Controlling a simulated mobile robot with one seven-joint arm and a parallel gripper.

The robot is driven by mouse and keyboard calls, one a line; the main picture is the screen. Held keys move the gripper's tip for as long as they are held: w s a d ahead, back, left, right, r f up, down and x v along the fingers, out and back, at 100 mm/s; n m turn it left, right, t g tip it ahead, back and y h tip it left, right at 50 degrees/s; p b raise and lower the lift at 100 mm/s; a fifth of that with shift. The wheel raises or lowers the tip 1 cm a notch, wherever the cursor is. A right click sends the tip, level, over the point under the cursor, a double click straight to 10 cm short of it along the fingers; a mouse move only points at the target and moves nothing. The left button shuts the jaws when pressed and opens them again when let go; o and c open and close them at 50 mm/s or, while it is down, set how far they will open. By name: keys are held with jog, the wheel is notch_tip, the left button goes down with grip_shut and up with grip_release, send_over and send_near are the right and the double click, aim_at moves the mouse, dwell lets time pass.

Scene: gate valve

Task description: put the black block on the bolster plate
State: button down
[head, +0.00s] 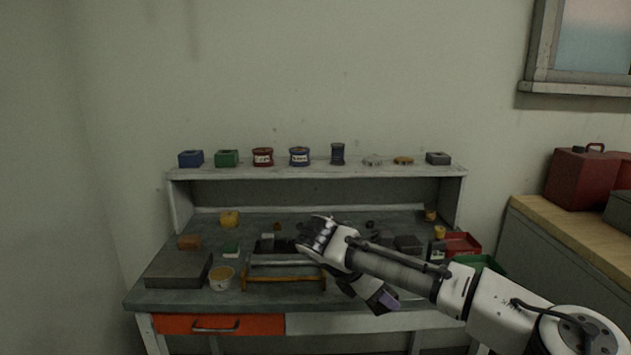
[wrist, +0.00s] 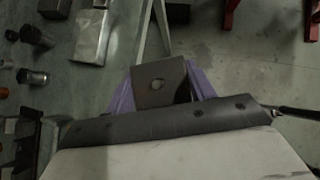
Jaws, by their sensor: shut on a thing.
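My gripper (head: 383,301) hangs at the front edge of the bench, right of the middle, with its purple fingers low. In the wrist view the purple fingers (wrist: 157,92) are shut on a dark block with a round spot on its face, which looks like the black block (wrist: 172,72). The fingers hide its sides. The floor shows beyond it. In the head view the block cannot be made out clearly. A thick, flat, dark grey slab, which looks like the bolster plate (head: 178,270), lies at the bench's front left, well left of my gripper. Its top looks bare.
A tub (head: 222,278) stands right of the slab, beside a yellow-handled frame (head: 284,280). An orange block (head: 189,242) and a green-topped block (head: 231,248) sit behind. Red (head: 462,244) and green (head: 480,263) bins are at right. A shelf (head: 320,170) holds several small items.

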jog(key=s+a+f+n+t+y, duration=0.1)
jog(key=s+a+f+n+y, duration=0.1)
jog(key=f, duration=1.3)
jog(key=s+a+f+n+t+y, duration=0.2)
jog(key=a+f+n, duration=0.4)
jog(key=f, duration=0.9)
jog(key=s+a+f+n+t+y, duration=0.2)
jog(key=s+a+f+n, duration=0.3)
jog(key=f, duration=1)
jog(key=shift+s+n+y, duration=0.3)
jog(key=shift+s+y, duration=0.1)
jog(key=shift+y, duration=0.4)
jog(key=shift+a+f+b, duration=0.1)
jog(key=shift+f+b, duration=0.25)
jog(key=shift+f, duration=0.15)
jog(key=w+r, duration=0.4)
jog(key=r, duration=0.1)
jog(key=shift+w+r, duration=0.25)
jog(key=shift+r, duration=0.1)
